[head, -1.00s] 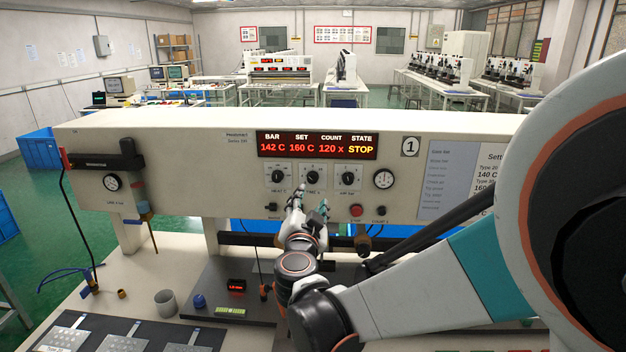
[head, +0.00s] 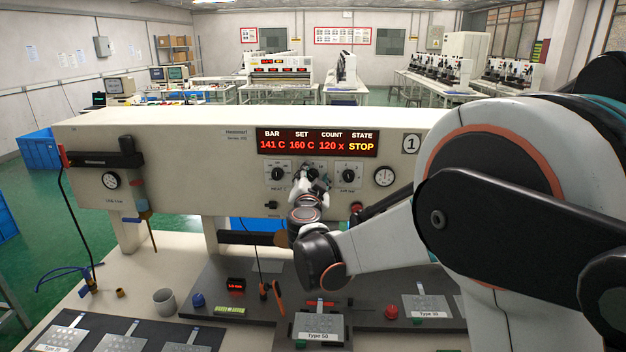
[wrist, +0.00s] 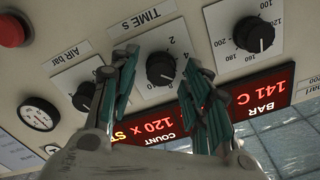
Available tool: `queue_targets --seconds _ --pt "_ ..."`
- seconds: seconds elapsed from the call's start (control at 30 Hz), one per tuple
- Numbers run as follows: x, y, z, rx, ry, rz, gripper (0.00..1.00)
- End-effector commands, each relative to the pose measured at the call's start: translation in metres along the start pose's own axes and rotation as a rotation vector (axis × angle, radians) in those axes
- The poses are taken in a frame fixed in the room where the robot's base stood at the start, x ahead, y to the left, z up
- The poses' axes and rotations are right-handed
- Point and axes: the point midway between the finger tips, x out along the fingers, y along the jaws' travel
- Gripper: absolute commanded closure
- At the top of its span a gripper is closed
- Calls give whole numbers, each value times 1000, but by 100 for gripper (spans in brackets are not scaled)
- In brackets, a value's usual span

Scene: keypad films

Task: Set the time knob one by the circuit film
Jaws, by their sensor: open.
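The time knob (wrist: 160,68) is black, on a white plate marked "TIME S", in the upper middle of the wrist view, which shows the panel upside down. My gripper (wrist: 157,67) is open, with one finger on each side of the knob; I cannot tell whether they touch it. In the head view my gripper (head: 313,180) is at the panel and mostly hides this knob. A circuit film marked "Type 50" (head: 318,324) lies on the dark bed at the bottom middle. The display (head: 318,144) reads BAR 141 C, SET 160 C, COUNT 120 x, STATE STOP.
The heat knob (head: 277,174) and air knob (head: 348,174) flank the time knob closely. A gauge (head: 384,176) and red button (head: 356,208) are to the right. A "Type 30" film (head: 427,306) lies at right. A grey cup (head: 164,301) stands at left. My arm covers the right side.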

Motion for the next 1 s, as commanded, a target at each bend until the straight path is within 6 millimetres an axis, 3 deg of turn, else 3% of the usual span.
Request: queue_targets --seconds 0.13,0.33,0.67,1.0 --pt "0 0 0 0 0 0 56" --pt "0 0 0 0 0 0 99" --pt "0 0 0 20 0 0 100" --pt "0 2 1 208 0 0 100"
